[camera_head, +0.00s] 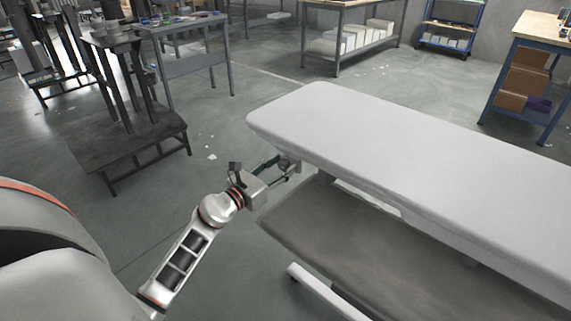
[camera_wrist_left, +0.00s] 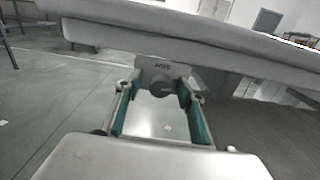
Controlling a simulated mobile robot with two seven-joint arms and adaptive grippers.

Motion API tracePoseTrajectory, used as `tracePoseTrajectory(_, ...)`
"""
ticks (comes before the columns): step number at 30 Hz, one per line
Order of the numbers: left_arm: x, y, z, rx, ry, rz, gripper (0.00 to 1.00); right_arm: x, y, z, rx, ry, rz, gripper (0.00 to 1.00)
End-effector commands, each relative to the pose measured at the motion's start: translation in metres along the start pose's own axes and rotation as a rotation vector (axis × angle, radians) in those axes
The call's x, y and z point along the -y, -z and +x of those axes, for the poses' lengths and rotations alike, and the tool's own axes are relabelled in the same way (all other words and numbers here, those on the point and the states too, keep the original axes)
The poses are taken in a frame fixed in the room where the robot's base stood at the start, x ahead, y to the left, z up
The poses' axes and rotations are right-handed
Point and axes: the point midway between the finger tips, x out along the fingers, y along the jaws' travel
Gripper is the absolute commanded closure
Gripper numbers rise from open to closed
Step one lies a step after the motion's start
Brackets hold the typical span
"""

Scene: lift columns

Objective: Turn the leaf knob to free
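The leaf knob (camera_wrist_left: 169,90) is a dark grey round knob on a light plate (camera_wrist_left: 150,72) under the edge of the padded top. The plate has small lettering that I cannot read surely. My left gripper (camera_wrist_left: 162,95) is open, with its green-lined fingers on either side of the knob's place; I cannot tell whether they touch it. In the head view my left gripper (camera_head: 276,172) reaches the near left end of the white padded table (camera_head: 400,165), just below its edge. The knob is hard to make out there. My right gripper is not in view.
A grey lower shelf (camera_head: 320,235) lies under the padded top, with a pale foot bar (camera_head: 325,292) below it. A dark low table (camera_head: 130,138) stands to the left. The floor between it and the padded table is mostly clear.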

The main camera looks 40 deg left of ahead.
Motion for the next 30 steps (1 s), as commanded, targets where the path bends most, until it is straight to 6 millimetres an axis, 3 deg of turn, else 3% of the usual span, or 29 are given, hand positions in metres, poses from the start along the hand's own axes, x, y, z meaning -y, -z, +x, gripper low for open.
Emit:
tracePoseTrajectory(13, 0.001, 0.000, 0.011, 0.000, 0.001, -0.001, 0.62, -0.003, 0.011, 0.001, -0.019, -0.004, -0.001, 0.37)
tracePoseTrajectory(18, 0.001, 0.000, 0.011, 0.000, 0.001, -0.001, 1.00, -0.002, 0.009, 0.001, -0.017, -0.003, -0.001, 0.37)
tracePoseTrajectory(30, 0.000, -0.004, 0.011, 0.003, 0.001, -0.051, 1.00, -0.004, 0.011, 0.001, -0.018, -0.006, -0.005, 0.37)
